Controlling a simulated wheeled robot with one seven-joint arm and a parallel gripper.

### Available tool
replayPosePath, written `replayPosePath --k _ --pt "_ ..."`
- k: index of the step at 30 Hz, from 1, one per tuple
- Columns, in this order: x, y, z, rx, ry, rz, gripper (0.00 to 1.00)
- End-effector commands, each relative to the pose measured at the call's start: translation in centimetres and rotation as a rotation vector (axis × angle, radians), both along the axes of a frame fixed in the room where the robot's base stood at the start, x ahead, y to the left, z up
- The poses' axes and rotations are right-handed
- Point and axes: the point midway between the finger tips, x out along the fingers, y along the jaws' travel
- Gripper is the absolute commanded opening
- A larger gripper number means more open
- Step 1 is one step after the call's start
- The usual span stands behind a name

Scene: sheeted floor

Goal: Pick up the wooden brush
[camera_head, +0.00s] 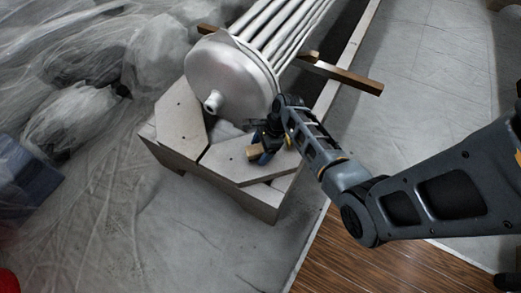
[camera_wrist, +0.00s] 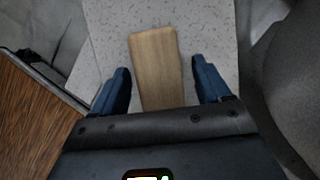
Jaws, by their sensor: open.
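The wooden brush shows in the wrist view as a flat, light-brown wooden block (camera_wrist: 156,66) lying on a speckled pale board. No bristles show. My gripper (camera_wrist: 163,82) is open, with one blue finger on each side of the block and a gap on both sides. The near end of the block is hidden by the gripper body. In the head view the brush (camera_head: 254,152) is a small tan piece near the board's middle, and my gripper (camera_head: 262,150) is right at it, partly covering it.
The speckled board (camera_head: 245,168) tops a low stand. A metal cylinder with long tubes (camera_head: 235,80) lies just behind on wooden bars (camera_head: 345,75). Plastic-covered heaps (camera_head: 80,110) fill the left. Sheeted floor in front is clear; brown wood floor (camera_head: 350,262) shows at lower right.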

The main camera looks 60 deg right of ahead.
Motion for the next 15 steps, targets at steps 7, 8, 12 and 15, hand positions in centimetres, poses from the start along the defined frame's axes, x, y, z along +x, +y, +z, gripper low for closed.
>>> replayPosePath --k 7,8,12,15 --pt "-0.01 0.0 0.01 0.0 0.0 0.0 0.57" --pt "-0.01 0.0 0.01 0.0 0.0 0.0 0.55" --pt "-0.01 0.0 0.01 0.0 0.0 0.0 0.41" --pt "-0.01 0.01 0.0 0.0 0.0 0.0 0.32"
